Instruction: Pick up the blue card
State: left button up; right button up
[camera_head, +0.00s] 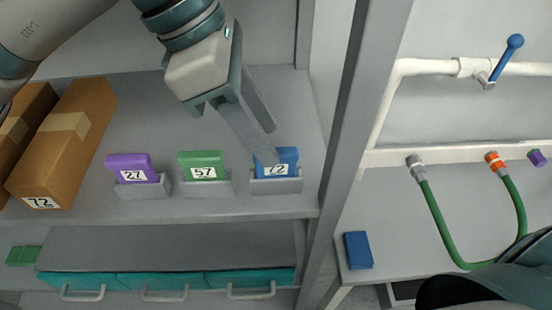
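Nothing shows held between the fingers. A green card (202,160) marked 57 and a purple card (128,163) marked 27 stand in holders to the left. My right gripper is not in view.
Brown boxes (70,135) stand on the left of the shelf (150,205). A grey upright post (355,120) borders it on the right. Teal drawers (160,281) lie below.

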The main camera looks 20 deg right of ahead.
aim_at(289, 156)
pick_arm(q)
jog(key=shift+b+x, duration=0.4)
jog(key=shift+x, duration=2.15)
grip_shut()
